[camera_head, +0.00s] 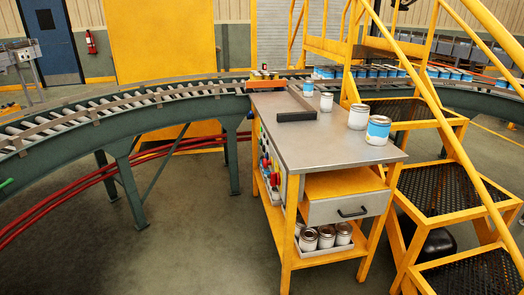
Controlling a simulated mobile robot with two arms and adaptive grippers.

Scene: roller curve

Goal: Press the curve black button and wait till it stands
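A metal-topped yellow workbench (285,140) stands at the centre. Its left side carries a control panel (266,165) with several small red, green, blue and yellow controls. The panel is seen at a steep angle, and I cannot make out which control is the black button. The roller curve (150,97), a green-framed conveyor, bends from the left edge to behind the bench. Neither of my grippers is in view.
White and blue cans (378,130) stand on the bench top, and more cans (326,236) sit on its lower shelf. Yellow stairs (440,185) stand close on the right. Red pipes (80,193) run below the conveyor. The floor left of the bench is clear.

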